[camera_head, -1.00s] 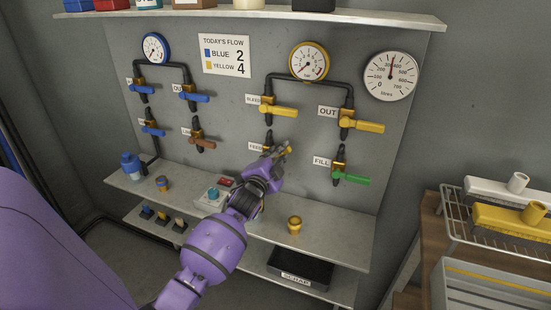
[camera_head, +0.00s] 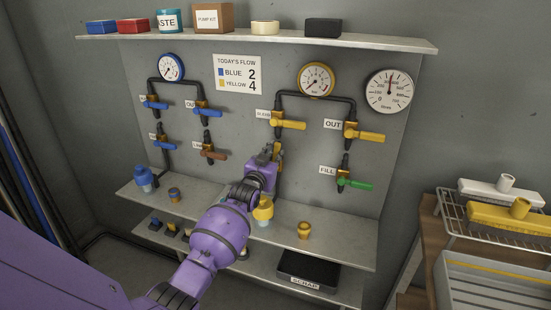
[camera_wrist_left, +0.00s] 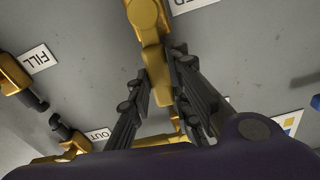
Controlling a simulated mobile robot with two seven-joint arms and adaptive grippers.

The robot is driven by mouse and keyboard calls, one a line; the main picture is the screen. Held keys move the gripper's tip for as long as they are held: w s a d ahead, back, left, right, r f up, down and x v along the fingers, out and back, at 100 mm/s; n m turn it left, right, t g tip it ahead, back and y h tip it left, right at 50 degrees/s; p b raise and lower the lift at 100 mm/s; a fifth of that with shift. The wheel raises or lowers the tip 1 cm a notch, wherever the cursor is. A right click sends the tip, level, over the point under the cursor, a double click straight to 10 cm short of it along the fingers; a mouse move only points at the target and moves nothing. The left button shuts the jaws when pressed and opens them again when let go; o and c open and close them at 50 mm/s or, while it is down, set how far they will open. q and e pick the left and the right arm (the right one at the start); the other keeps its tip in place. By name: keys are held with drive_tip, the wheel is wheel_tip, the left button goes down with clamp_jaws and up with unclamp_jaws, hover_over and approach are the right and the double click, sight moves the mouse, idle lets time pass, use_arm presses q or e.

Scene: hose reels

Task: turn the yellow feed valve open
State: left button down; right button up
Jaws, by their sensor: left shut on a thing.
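The yellow feed valve (camera_head: 278,150) is on the grey panel, below the yellow bleed valve. My arm hides much of it in the head view. In the left wrist view its yellow handle (camera_wrist_left: 153,70) runs from the round hub at the top down between my fingers. My left gripper (camera_head: 272,154) is at this handle. In the left wrist view the two dark fingers of the left gripper (camera_wrist_left: 160,85) are on either side of the handle, shut on it. The feed label is partly visible at the top of that view. My right gripper is not in view.
The yellow bleed valve (camera_head: 288,124) is just above, the yellow out valve (camera_head: 366,136) and green fill valve (camera_head: 356,184) to the right. Below, a shelf holds a yellow-topped container (camera_head: 263,211) and a brass cup (camera_head: 304,230). A scrap tray (camera_head: 308,272) is lower.

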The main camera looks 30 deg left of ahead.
use_arm(q)
drive_tip(key=shift+s+a+n, duration=0.1)
drive_tip(key=shift+a+n, duration=0.3)
drive_tip(key=shift+n, duration=0.3)
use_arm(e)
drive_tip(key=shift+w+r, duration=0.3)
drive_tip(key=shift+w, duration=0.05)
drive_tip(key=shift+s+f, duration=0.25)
use_arm(q)
drive_tip(key=c, duration=1.6)
unclamp_jaws()
drive_tip(key=v, duration=1.2)
drive_tip(key=shift+r, duration=0.1)
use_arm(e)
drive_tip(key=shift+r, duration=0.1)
